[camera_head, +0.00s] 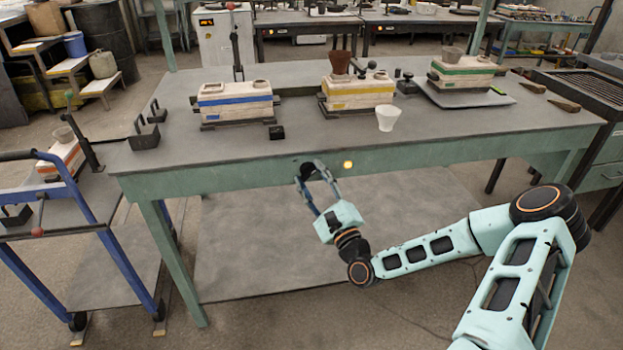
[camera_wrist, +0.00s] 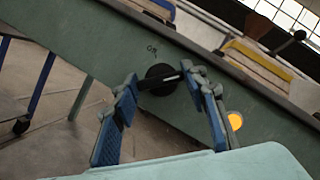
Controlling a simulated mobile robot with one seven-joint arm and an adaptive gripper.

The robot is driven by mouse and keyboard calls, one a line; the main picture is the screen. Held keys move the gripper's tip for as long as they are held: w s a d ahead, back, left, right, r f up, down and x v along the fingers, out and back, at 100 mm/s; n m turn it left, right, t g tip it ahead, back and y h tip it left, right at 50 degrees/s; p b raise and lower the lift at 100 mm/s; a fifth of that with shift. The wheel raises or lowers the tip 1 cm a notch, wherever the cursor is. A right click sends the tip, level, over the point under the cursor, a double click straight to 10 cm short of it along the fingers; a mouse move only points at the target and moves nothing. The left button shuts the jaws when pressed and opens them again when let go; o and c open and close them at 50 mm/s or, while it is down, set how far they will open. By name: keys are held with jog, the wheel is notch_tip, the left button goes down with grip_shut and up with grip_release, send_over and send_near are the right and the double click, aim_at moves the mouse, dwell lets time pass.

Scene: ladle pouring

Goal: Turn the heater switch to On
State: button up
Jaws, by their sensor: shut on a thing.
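The heater switch (camera_wrist: 160,79) is a round black knob with a light pointer line, on the green front edge of the table. In the wrist view a small "On" mark is above it and its pointer lies slanted, nearly level. My gripper (camera_wrist: 165,82) has its two fingertips at either side of the knob and is shut on it. In the head view my gripper (camera_head: 308,168) reaches the table's front edge, and its fingers partly hide the knob. A lit yellow-orange lamp (camera_wrist: 235,120) is to the right of the knob; it also shows in the head view (camera_head: 347,165).
The workbench (camera_head: 300,135) carries molds with a blue stripe (camera_head: 235,99), a yellow stripe (camera_head: 360,93) and a green stripe (camera_head: 464,72). A white cup (camera_head: 388,118) stands near its front edge. A blue-framed cart (camera_head: 75,210) is at the left. The floor under the bench is clear.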

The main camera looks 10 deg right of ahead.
jog(key=o, duration=1.2)
jog(key=shift+c, duration=0.2)
jog(key=shift+s, duration=0.1)
jog(key=v, duration=1.2)
